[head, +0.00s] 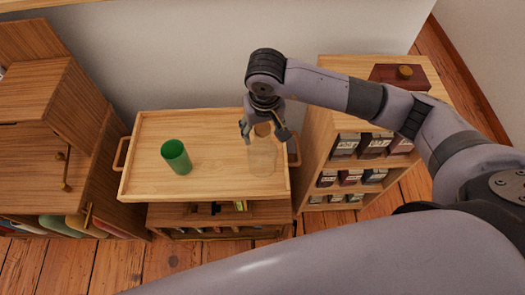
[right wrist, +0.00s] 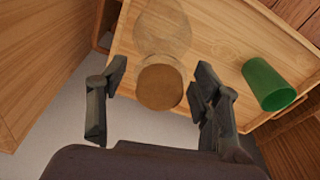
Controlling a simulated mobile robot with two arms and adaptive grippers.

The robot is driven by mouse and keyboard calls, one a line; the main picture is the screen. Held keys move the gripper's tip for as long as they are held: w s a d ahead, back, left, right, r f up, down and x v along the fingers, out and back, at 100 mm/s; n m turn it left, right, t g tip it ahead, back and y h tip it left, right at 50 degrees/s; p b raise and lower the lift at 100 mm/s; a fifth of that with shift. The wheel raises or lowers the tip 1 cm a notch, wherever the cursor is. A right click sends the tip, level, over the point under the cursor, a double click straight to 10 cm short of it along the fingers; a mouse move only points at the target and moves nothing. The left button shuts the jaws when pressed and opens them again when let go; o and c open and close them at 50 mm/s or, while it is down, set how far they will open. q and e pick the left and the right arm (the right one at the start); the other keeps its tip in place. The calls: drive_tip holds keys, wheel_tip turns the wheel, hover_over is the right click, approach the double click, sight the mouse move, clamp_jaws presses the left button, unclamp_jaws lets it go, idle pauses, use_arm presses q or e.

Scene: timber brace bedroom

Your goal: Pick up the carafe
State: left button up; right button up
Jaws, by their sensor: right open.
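The carafe (head: 262,158) is clear glass with a round cork-coloured stopper. It stands at the right end of a wooden tray-top cart (head: 215,187) in the head view. In the right wrist view its clear body (right wrist: 163,30) and brown stopper (right wrist: 160,87) show between my finger pads. My right gripper (head: 266,134) is open around the top of the carafe, with a finger on either side of the stopper. I cannot tell whether either finger touches it. My left gripper is not in view.
A green cup (head: 176,157) stands on the same tray, left of the carafe. A wooden shelf unit (head: 335,108) with labelled packets is close on the right, with a dark red box (head: 398,77) on top. A wooden cabinet (head: 50,110) is at the left.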

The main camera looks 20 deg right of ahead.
drive_tip(key=shift+w+f, duration=0.2)
drive_tip(key=shift+f, duration=1.1)
drive_tip(key=shift+c, duration=0.4)
clamp_jaws()
drive_tip(key=shift+w+r, duration=0.1)
drive_tip(key=shift+r, duration=0.05)
